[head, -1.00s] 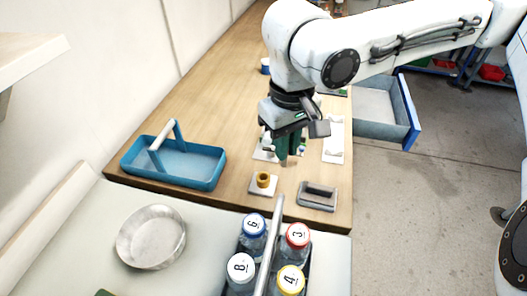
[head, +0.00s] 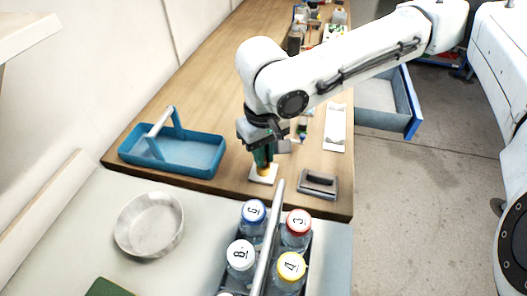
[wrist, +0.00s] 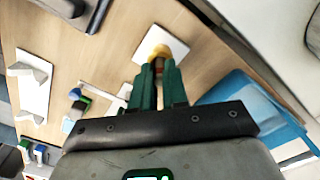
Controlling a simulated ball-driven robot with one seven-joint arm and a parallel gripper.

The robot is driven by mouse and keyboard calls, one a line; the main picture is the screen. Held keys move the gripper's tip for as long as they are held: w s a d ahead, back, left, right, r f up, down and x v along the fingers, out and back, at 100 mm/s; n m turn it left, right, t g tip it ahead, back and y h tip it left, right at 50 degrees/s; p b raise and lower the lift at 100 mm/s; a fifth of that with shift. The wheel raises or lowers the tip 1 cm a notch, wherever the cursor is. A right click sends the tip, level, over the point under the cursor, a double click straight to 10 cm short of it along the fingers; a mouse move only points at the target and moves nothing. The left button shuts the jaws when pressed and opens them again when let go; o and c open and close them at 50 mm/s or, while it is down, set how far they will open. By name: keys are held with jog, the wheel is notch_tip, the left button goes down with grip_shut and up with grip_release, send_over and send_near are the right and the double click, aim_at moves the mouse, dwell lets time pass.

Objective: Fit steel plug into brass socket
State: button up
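The brass socket (head: 265,173) is a yellow ring on a white square base (head: 259,180) near the front of the wooden bench. My gripper (head: 263,160) is directly above it, fingers pointing down. In the wrist view the socket (wrist: 164,49) is just beyond the tips of my green fingers (wrist: 159,82). The fingers are shut on the steel plug (wrist: 158,66), a narrow piece between them whose end reaches the socket's mouth. The fingers hide most of the plug, and I cannot tell whether it is inside the ring.
A blue tray with a handle (head: 133,158) stands to the left. A grey block with a dark handle (head: 318,184) lies right of the socket. A bottle carrier (head: 270,240) and a round metal pan (head: 122,232) are in front. An open blue drawer (head: 408,112) juts out right.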

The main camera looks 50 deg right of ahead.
jog(key=o, duration=0.5)
jog(key=shift+c, duration=0.2)
jog(key=shift+r, duration=0.1)
notch_tip(320, 180, up, 12)
jog(key=p, duration=0.1)
jog(key=shift+s, duration=0.1)
dwell(0.6)
